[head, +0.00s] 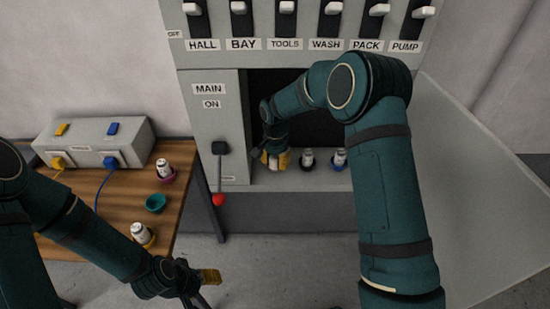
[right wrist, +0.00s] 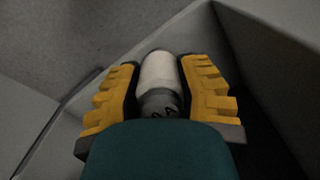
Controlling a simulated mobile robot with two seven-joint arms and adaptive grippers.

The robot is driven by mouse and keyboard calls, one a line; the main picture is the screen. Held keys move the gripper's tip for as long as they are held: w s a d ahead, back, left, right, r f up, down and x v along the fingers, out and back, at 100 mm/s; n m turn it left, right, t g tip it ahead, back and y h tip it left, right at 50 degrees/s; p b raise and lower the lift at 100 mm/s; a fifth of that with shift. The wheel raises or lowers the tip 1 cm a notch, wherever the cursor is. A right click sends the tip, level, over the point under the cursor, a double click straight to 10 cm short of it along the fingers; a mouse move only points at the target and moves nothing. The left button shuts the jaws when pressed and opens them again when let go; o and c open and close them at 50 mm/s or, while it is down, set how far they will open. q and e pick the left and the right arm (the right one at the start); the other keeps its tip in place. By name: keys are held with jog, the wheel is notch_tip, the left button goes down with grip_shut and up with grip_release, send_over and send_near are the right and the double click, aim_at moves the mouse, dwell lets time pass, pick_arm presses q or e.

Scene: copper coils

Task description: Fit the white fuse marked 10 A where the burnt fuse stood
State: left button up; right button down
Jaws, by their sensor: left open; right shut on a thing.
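My right gripper (head: 275,157) reaches into the open lower bay of the grey cabinet and is shut on a white fuse (right wrist: 160,72). In the right wrist view, the yellow fingers (right wrist: 165,95) press on both sides of it. Its grey end bears dark letters, partly hidden, so I cannot read the full marking. The held fuse is at the left end of a row, beside a fuse on a dark base (head: 307,159) and one on a blue base (head: 339,160). Whether it touches a socket is hidden. My left gripper (head: 208,284) is open and empty, low in front of the table.
The wooden table (head: 115,205) holds a fuse on a pink base (head: 164,169), an empty teal cup (head: 155,203), a fuse on a yellow base (head: 143,235) and a grey box (head: 95,142) with cables. A red-knobbed lever (head: 219,198) hangs left of the bay; an open door (head: 480,185) stands right.

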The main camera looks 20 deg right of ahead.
jog(key=w+d, duration=0.2)
jog(key=w, duration=0.6)
notch_tip(320, 180, down, 7)
jog(key=shift+s+d+r+b, duration=0.1)
jog(key=shift+s+b, duration=0.05)
jog(key=shift+b, duration=0.55)
jog(key=shift+w+d, duration=0.1)
jog(key=shift+w, duration=0.1)
jog(key=shift+s+f+b, duration=0.1)
jog(key=shift+f+b, duration=0.4)
jog(key=shift+f, duration=0.1)
jog(key=shift+s+f, duration=0.1)
jog(key=shift+f, duration=0.05)
